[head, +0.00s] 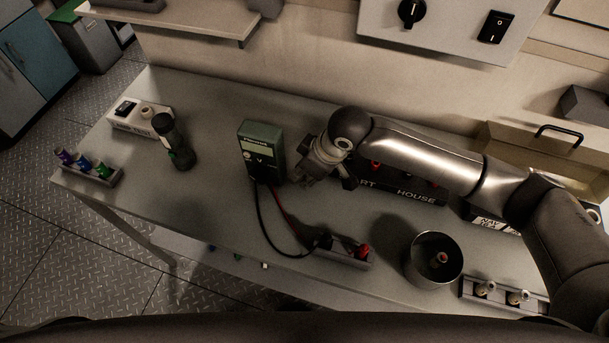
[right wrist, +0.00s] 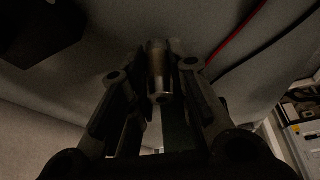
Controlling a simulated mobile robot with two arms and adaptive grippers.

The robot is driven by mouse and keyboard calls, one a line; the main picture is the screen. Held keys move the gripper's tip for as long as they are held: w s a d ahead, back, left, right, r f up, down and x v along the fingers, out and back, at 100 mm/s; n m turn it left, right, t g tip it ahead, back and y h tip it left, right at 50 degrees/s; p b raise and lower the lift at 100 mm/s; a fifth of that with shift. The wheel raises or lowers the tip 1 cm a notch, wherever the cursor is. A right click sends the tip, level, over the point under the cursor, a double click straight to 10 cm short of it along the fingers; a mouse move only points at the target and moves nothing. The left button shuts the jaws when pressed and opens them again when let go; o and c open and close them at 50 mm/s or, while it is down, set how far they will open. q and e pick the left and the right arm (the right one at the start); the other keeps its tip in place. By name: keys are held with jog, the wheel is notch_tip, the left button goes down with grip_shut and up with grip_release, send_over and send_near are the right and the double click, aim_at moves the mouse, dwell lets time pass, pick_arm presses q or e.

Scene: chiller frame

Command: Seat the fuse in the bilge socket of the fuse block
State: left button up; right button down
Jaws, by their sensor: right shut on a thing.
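The fuse (right wrist: 158,72), a small metal-capped cylinder, stands between the fingers of my right gripper (right wrist: 155,85) in the right wrist view. The gripper is shut on it. In the head view my right gripper (head: 306,178) is over the table, just right of the green meter and left of the fuse block; the fuse cannot be made out there. The dark fuse block (head: 405,194) lies under my right forearm, with the letters "RT" and "HOUSE" and red parts showing. My arm hides much of it, and no bilge label is readable. My left gripper is out of view.
The green meter (head: 262,148) has red and black leads running to a probe holder (head: 342,255). A round bowl (head: 410,265) holds a small part. A fuse rack (head: 472,295) stands at front right. A dark flashlight-like object (head: 180,153) stands left. The table's left-centre is clear.

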jog(key=s+a+r+b, duration=0.1)
jog(key=s+a+r, duration=0.2)
jog(key=s+r, duration=0.3)
jog(key=s+a+r+b, duration=0.2)
jog(key=s+a+r, duration=0.1)
jog(key=s+r, duration=0.35)
jog(key=w+d+m+h, duration=0.1)
jog(key=w+d+m, duration=0.2)
jog(key=d, duration=0.5)
jog(key=w+d+m+t+h, duration=0.1)
jog(key=w+d+m, duration=0.3)
jog(key=d, duration=0.4)
jog(key=w+d+m+t+h, duration=0.1)
jog(key=w+d+m, duration=0.2)
jog(key=d, duration=0.6)
jog(key=shift+w+r+m+h, duration=0.25)
jog(key=shift+r+m+h, duration=0.15)
jog(key=shift+m, duration=0.7)
